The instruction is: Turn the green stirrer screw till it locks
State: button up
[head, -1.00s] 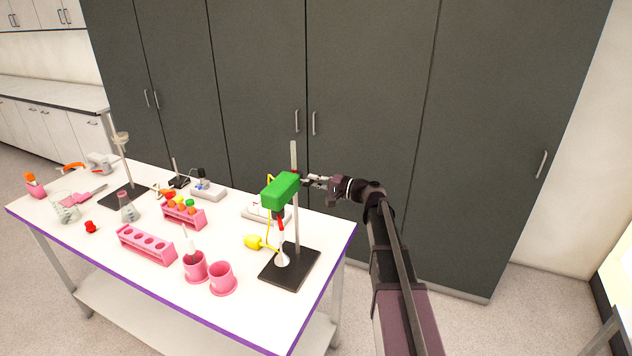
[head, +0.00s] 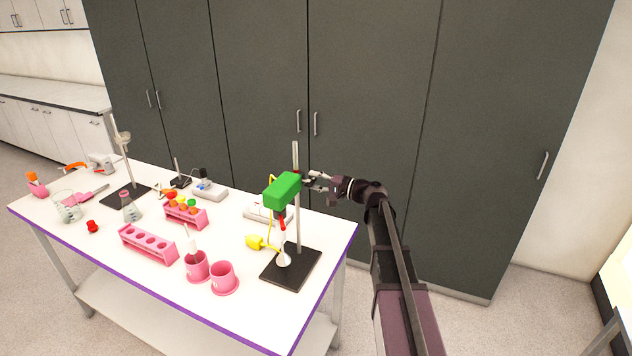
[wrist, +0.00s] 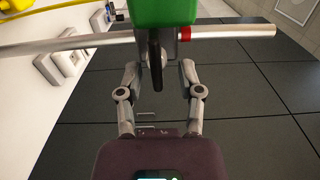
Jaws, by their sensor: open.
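The green stirrer head (head: 283,190) is a green block on the upper part of a metal stand rod (head: 298,231). It also shows at the top of the wrist view (wrist: 163,12). A dark, narrow screw handle (wrist: 156,62) sticks out below the green block in the wrist view. My gripper (wrist: 157,75) is open, with one finger on each side of this handle and a visible gap on both sides. In the head view my gripper (head: 309,178) is just right of the rod, near the green block. The screw itself is hidden in the head view.
The stand's black base (head: 291,268) is near the table's right end. Pink cups (head: 223,279), a pink rack (head: 147,244) and a yellow piece (head: 255,242) stand left of it. A red collar (wrist: 184,33) is on the rod. Dark cabinets (head: 370,100) rise behind.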

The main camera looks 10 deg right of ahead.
jog(key=shift+s+d, duration=0.1)
jog(key=v, duration=1.1)
jog(key=shift+s+d, duration=0.2)
jog(key=shift+d, duration=0.1)
jog(key=shift+a, duration=0.1)
jog(key=s+a+f+n+g+h, duration=0.2)
jog(key=s+a+f+g, duration=0.25)
jog(key=a+f, duration=0.3)
jog(key=s+a+f+n+g+h, duration=0.1)
jog(key=s+f+n+g+h, duration=0.1)
jog(key=s+f+h, duration=0.4)
jog(key=s+a+f+n+g+h, duration=0.1)
jog(key=s+f+n+g+h, duration=0.2)
jog(key=s, duration=0.9)
notch_tip(320, 180, down, 3)
jog(key=g+h, duration=0.1)
jog(key=h, duration=0.2)
jog(key=shift+a+h+b, duration=0.3)
jog(key=shift+a+b, duration=0.05)
jog(key=shift+r, duration=0.1)
